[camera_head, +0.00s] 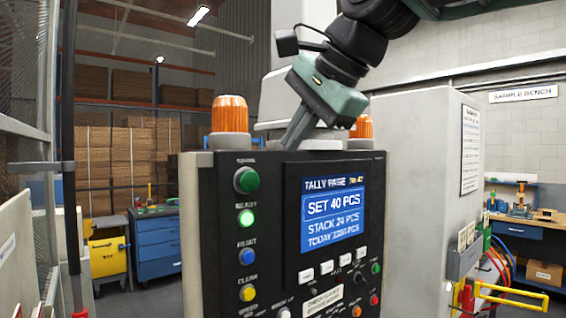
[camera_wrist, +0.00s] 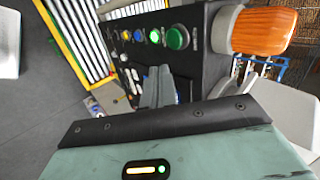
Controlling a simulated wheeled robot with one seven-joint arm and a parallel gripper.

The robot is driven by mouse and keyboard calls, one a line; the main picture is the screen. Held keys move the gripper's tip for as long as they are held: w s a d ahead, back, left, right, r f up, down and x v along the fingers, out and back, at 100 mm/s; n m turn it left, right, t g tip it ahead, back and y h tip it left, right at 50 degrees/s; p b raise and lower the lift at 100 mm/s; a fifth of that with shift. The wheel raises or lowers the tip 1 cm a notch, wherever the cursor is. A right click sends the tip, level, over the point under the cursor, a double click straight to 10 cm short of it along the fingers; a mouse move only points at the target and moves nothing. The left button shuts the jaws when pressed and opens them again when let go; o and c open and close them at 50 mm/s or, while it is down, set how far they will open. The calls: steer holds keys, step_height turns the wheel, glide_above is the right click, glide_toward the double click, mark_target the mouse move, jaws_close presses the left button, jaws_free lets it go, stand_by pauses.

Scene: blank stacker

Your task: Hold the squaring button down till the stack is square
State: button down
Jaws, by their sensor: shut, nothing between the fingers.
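The black control panel (camera_head: 225,290) fills the middle of the head view. Its left column has a dark green button (camera_head: 246,180), a lit green one under READY (camera_head: 246,218), a blue one under RESET (camera_head: 247,256) and a yellow one under CLEAR (camera_head: 248,293). Small buttons and switches sit below the screen (camera_head: 334,215), which reads SET 40 PCS and STACK 24 PCS. My gripper (camera_head: 291,143) is shut and empty near the panel's top edge; contact is not clear. In the wrist view its fingers (camera_wrist: 156,74) point at the panel (camera_wrist: 188,62). I cannot make out the stack.
Orange beacons (camera_head: 230,114) (camera_head: 362,127) stand behind the panel's top edge. A pale cabinet (camera_head: 425,190) is to the right, with a sample bench (camera_head: 540,228) beyond. A yellow-edged slatted bed (camera_wrist: 85,38) lies at upper left in the wrist view.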

steer(key=shift+v, duration=1.4)
steer(key=s+a+f+n+g+h+b, duration=0.1)
steer(key=s+f+n+b, duration=0.15)
steer(key=f, duration=0.55)
steer(key=s+a+f+n+g+b, duration=0.1)
steer(key=f+n, duration=0.2)
steer(key=f, duration=0.5)
steer(key=s+d+f+n+g+h+b, duration=0.1)
steer(key=s+d+f+n, duration=0.2)
steer(key=s+f, duration=0.3)
steer(key=s+d+f+n+g+h+b, duration=0.1)
steer(key=s+f+n, duration=0.4)
steer(key=f, duration=1)
steer(key=s+d+f+n+g+h+b, duration=0.1)
steer(key=s+d+f+n+g+b, duration=0.1)
steer(key=s+f, duration=0.5)
steer(key=d+f+n+b, duration=0.1)
steer(key=d+f+n, duration=0.1)
steer(key=d+f, duration=0.1)
steer(key=shift+f+n+g+h, duration=0.3)
steer(key=shift+f+n+g, duration=0.1)
steer(key=shift+f, duration=0.35)
